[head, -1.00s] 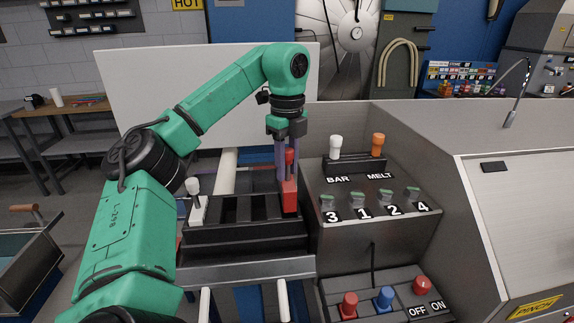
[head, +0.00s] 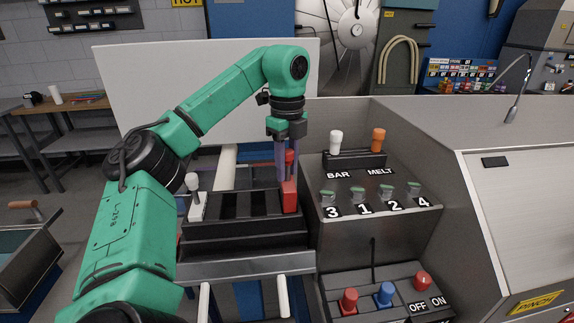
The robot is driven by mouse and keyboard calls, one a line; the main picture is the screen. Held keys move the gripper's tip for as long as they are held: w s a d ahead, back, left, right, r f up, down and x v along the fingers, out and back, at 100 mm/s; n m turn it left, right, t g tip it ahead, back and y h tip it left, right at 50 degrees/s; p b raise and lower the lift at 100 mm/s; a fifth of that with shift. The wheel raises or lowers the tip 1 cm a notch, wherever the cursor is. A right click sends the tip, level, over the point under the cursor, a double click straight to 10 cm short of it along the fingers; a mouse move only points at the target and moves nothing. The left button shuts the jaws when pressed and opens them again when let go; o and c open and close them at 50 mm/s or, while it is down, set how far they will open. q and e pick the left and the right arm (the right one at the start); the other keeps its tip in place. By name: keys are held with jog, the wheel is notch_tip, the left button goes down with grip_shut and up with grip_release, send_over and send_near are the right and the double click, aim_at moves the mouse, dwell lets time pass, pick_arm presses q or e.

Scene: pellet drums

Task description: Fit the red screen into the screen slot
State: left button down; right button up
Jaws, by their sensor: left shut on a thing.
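The red screen (head: 289,196) is a red block with a red handle rising from it. It is upright at the right end of a black slotted rack (head: 240,228). My left gripper (head: 287,172) comes down from above and is shut on the red screen's handle. A white screen (head: 197,207) with a white knob stands at the rack's left end. The dark slots between them look empty. My right gripper is not in view.
Close to the right of the rack is a metal control panel with BAR and MELT levers (head: 336,142) and several green numbered switches (head: 358,194). Below it is a box with red and blue buttons (head: 384,294). A white board (head: 150,90) stands behind the arm.

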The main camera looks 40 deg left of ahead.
aim_at(287, 180)
pick_arm(q)
jog(key=shift+f+b, duration=1.5)
jog(key=shift+f, duration=0.75)
jog(key=c, duration=0.5)
grip_release()
notch_tip(287, 180, up, 15)
jog(key=p, duration=1)
jog(key=shift+f, duration=0.1)
jog(key=shift+f, duration=0.1)
